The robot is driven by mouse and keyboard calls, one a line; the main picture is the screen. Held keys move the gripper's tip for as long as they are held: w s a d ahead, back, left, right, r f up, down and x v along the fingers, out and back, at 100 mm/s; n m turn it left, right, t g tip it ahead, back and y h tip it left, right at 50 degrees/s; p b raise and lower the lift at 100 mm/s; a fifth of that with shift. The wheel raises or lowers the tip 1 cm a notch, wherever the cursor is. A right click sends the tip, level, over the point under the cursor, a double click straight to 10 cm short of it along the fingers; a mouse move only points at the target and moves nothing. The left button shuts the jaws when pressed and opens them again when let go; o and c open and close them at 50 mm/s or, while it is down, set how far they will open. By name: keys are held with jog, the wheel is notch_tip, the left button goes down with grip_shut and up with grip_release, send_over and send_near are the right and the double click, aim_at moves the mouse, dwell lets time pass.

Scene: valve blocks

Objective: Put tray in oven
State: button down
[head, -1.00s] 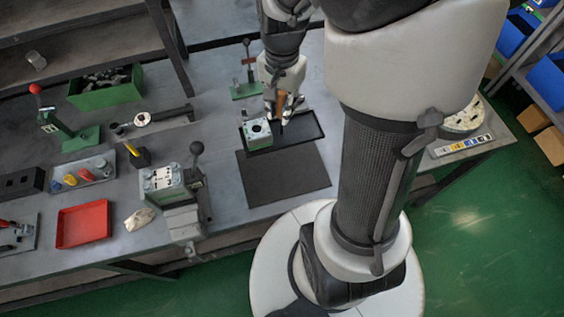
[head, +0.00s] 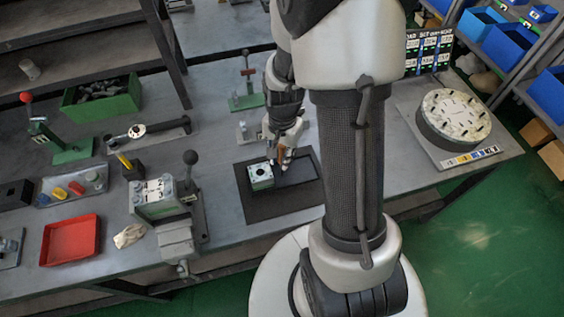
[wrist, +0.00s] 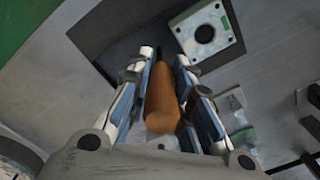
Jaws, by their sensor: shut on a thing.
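My gripper (head: 283,170) is shut on an orange-brown handle; in the wrist view the handle (wrist: 162,98) stands between the two fingers. Below it, a thin black tray (head: 303,174) lies at or just above a dark flat mat (head: 277,207) on the bench; I cannot tell if they touch. A pale green-grey block (head: 261,178) with a round dark hole sits at the tray's left end. The block also shows at the top of the wrist view (wrist: 225,45). Whether the handle joins the tray is hidden by the fingers. I see no oven.
A lever press (head: 160,200) stands left of the mat, with a red tray (head: 70,241) further left. A green lever clamp (head: 246,98) stands behind. A round turntable (head: 453,118) is at the right. My own arm covers the bench right of the mat.

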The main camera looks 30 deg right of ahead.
jog(key=shift+f+b, duration=0.5)
jog(key=shift+f, duration=1.2)
jog(key=shift+f, duration=0.1)
jog(key=c, duration=1.4)
grip_release()
jog(key=shift+c, duration=0.2)
